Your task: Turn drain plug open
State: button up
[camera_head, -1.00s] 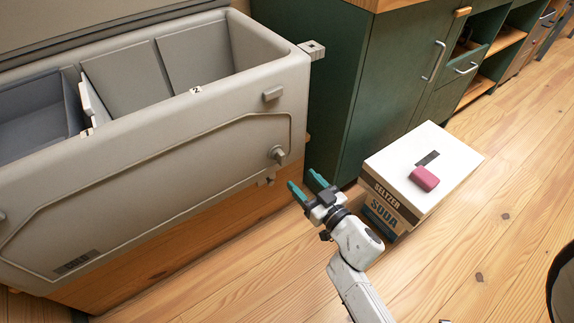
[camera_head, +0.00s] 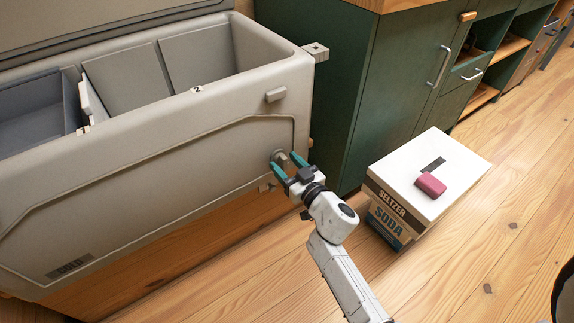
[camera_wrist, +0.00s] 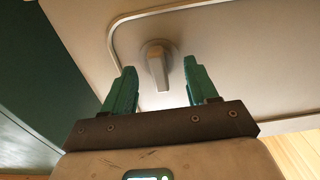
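The drain plug (camera_head: 280,157) is a small grey knob on the lower right of the front wall of a large beige cooler (camera_head: 150,165). In the wrist view the drain plug (camera_wrist: 157,62) shows as a round base with a lever handle pointing down toward my gripper. My gripper (camera_head: 285,163) is at the plug with its two teal fingers apart. In the wrist view my gripper (camera_wrist: 161,78) is open, with one finger on each side of the handle. Gaps show between the handle and both fingers.
A green cabinet (camera_head: 400,85) stands behind. The cooler is open at the top. The wooden floor in front is clear.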

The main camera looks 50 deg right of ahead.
jog(key=c, duration=0.9)
jog(key=shift+n, duration=0.4)
jog(key=n, duration=0.3)
jog(key=shift+a, duration=0.1)
jog(key=n, duration=0.5)
jog(key=shift+a+f+b, duration=0.1)
jog(key=shift+f+b, duration=0.05)
jog(key=shift+b, duration=0.25)
jog(key=n+b, duration=0.1)
jog(key=n, duration=0.4)
jog(key=shift+f, duration=0.1)
jog(key=shift+n+b, duration=0.45)
jog(key=shift+n, duration=1.55)
